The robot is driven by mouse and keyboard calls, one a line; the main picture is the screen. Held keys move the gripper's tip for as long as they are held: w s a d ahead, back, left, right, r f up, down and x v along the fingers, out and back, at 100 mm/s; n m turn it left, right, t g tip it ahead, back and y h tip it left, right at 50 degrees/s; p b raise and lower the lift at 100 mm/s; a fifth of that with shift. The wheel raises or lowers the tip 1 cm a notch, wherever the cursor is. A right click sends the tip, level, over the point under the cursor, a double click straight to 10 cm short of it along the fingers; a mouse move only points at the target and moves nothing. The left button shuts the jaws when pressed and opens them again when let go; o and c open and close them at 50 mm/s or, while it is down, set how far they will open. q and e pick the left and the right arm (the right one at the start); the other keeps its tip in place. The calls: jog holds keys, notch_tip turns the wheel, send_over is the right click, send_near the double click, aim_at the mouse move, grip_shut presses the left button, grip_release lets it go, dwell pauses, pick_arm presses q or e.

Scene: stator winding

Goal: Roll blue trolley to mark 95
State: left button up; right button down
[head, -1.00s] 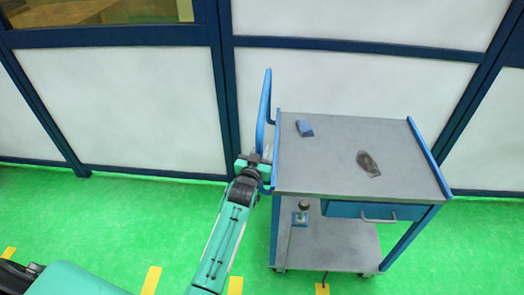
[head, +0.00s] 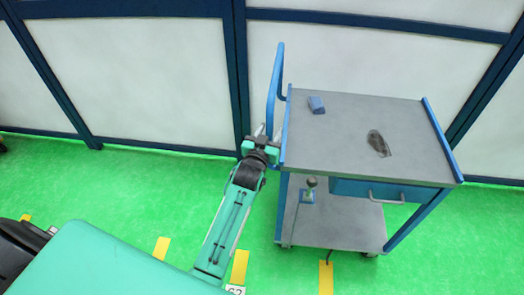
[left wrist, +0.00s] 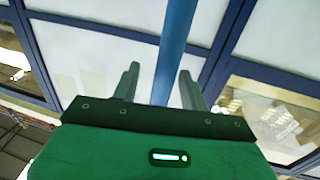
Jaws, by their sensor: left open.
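The blue trolley (head: 345,218), with a grey top and blue frame, stands right of centre in the head view. Its upright blue push handle (head: 276,85) is on its left side. My left gripper (head: 261,133) is at the lower part of this handle, with its fingers apart. In the left wrist view the blue handle bar (left wrist: 174,50) passes between the two open fingers (left wrist: 160,82); I cannot tell whether either touches it. My right gripper is not in view. No mark reading 95 is visible; one floor label (head: 235,290) is cut off at the bottom edge.
Yellow floor stripes (head: 161,248) run along the front. White wall panels (head: 140,80) stand close behind. Green floor is free to the left.

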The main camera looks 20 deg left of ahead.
pick_arm(q)
jog(key=s+b, duration=0.2)
jog(key=s, duration=0.8)
jog(key=shift+s+d, duration=0.3)
jog(key=shift+d, duration=0.05)
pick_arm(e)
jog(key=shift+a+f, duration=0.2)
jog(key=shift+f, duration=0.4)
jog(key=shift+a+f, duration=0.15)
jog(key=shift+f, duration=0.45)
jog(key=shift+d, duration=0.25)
